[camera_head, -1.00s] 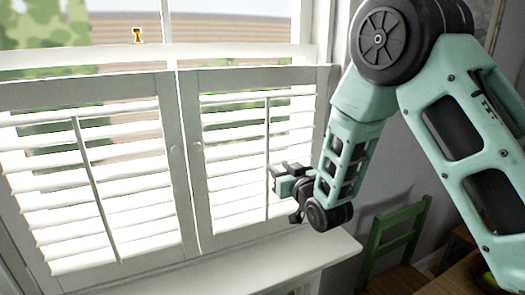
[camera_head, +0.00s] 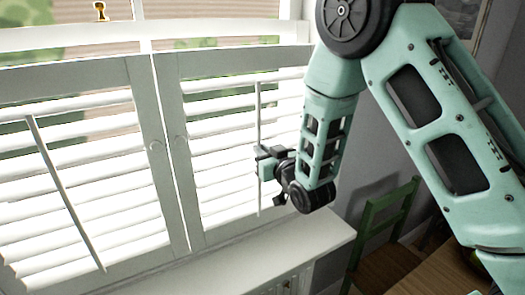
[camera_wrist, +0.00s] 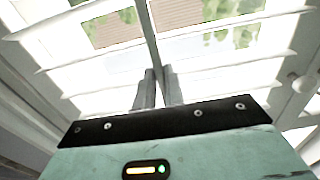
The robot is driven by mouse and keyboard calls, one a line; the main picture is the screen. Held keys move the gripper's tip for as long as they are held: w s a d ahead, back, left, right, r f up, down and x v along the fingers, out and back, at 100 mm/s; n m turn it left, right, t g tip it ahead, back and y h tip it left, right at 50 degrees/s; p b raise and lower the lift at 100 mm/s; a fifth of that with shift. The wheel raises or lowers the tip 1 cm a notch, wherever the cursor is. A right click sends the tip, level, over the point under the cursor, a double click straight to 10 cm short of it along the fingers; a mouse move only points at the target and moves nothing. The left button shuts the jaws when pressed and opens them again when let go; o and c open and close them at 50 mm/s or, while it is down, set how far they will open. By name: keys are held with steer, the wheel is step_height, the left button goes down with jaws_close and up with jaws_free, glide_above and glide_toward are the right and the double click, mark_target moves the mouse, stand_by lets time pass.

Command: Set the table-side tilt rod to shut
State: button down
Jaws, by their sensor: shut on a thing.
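In the wrist view the rod (camera_wrist: 149,35) runs down between the two grey fingers of my gripper (camera_wrist: 157,75).
The left shutter panel has its own tilt rod (camera_head: 65,195), leaning in the picture. A white sill (camera_head: 215,270) runs below. A green chair (camera_head: 385,225) and wooden table (camera_head: 440,270) stand right.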

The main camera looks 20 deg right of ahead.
mark_target(260, 135)
steer(key=shift+r+p, duration=0.3)
steer(key=shift+r, duration=1.8)
steer(key=shift+w, duration=0.1)
steer(key=c, duration=1.5)
jaws_free()
steer(key=shift+f, duration=0.1)
